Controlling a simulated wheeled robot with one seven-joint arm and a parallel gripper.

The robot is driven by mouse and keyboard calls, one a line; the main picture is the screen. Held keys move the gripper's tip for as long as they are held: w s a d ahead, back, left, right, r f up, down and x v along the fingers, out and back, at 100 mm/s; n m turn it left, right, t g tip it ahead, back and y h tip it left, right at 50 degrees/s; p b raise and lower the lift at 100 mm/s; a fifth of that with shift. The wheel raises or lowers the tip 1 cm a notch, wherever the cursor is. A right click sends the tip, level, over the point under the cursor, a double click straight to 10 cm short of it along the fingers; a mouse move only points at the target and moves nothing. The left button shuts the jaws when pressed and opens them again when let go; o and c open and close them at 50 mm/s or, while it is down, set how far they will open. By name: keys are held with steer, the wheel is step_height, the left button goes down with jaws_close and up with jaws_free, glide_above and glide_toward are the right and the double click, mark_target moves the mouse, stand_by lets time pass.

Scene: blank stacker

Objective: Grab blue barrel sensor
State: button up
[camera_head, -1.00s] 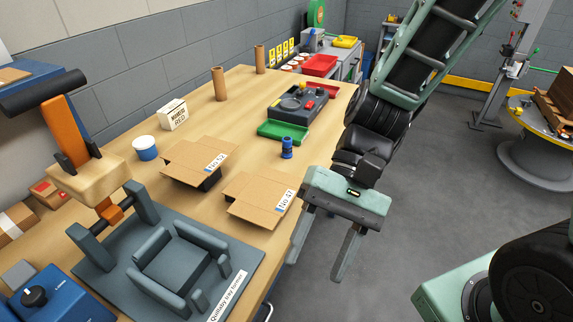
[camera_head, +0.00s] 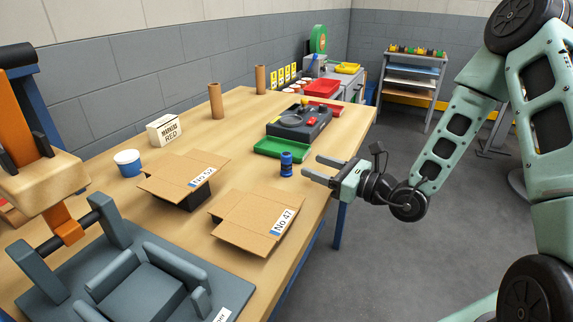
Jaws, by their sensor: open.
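The blue barrel sensor (camera_head: 286,164) stands upright on the wooden table (camera_head: 318,165), near its right edge. It is a small dark blue cylinder with a ringed middle. My gripper (camera_head: 312,168) is open and empty. Its two fingers point left toward the sensor, a short gap to the right of it. The fingers are not around the sensor.
A green tray (camera_head: 279,147) and a dark device (camera_head: 300,124) lie just behind the sensor. A grey press fixture (camera_head: 125,275) fills the near left.

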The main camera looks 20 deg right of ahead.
mark_target(291, 158)
steer(key=x, duration=0.6)
steer(key=shift+f+p+x, duration=0.2)
steer(key=shift+p+x, duration=0.15)
steer(key=shift+x, duration=0.95)
steer(key=shift+f+p+x, duration=0.2)
steer(key=shift+p+x, duration=0.1)
steer(key=shift+x, duration=1.05)
steer(key=c, duration=1)
